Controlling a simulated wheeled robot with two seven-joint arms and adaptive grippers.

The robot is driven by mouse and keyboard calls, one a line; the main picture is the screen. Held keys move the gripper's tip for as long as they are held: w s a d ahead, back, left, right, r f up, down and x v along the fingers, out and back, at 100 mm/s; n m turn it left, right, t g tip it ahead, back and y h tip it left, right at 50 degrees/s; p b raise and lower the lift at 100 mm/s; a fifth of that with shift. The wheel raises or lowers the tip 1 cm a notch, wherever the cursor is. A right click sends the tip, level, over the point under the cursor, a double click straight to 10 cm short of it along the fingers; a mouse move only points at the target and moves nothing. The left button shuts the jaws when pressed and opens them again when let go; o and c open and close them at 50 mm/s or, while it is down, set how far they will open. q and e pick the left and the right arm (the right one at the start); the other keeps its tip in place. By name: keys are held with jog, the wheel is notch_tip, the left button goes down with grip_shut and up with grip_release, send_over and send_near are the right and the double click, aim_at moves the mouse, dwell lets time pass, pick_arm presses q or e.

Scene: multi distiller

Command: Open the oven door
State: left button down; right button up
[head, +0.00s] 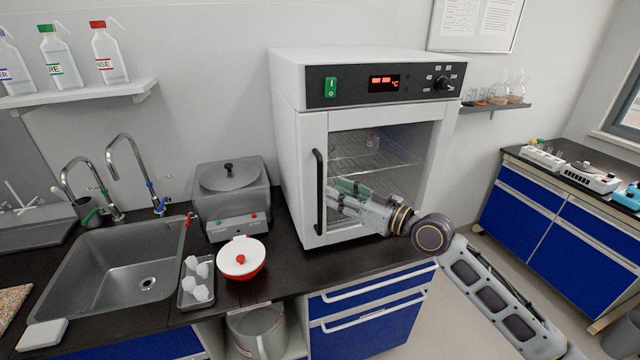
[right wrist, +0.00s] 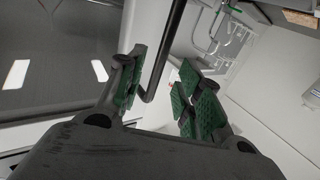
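The oven (head: 295,130) is a white box on the dark counter, and its glass door (head: 350,235) appears closed. Its black vertical bar handle (head: 319,190) is on the door's left side. My right gripper (head: 342,195) is in front of the door, just right of the handle, with its fingers pointing left. In the right wrist view my right gripper (right wrist: 160,95) is open, with green pads apart. The handle (right wrist: 166,55) shows between the two fingers in that picture, nearer the left one. I cannot tell whether they touch. My left gripper is out of view.
A grey lidded water bath (head: 232,195), a white-and-red pot (head: 242,258) and a small metal tray (head: 183,300) stand left of the oven. A sink (head: 120,265) is further left. Blue drawers (head: 370,325) are below. Open floor lies to the right.

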aim_at(322, 186)
jog(key=shift+p+x, duration=0.7)
jog(key=shift+x, duration=2.55)
jog(key=shift+c, duration=0.2)
grip_shut()
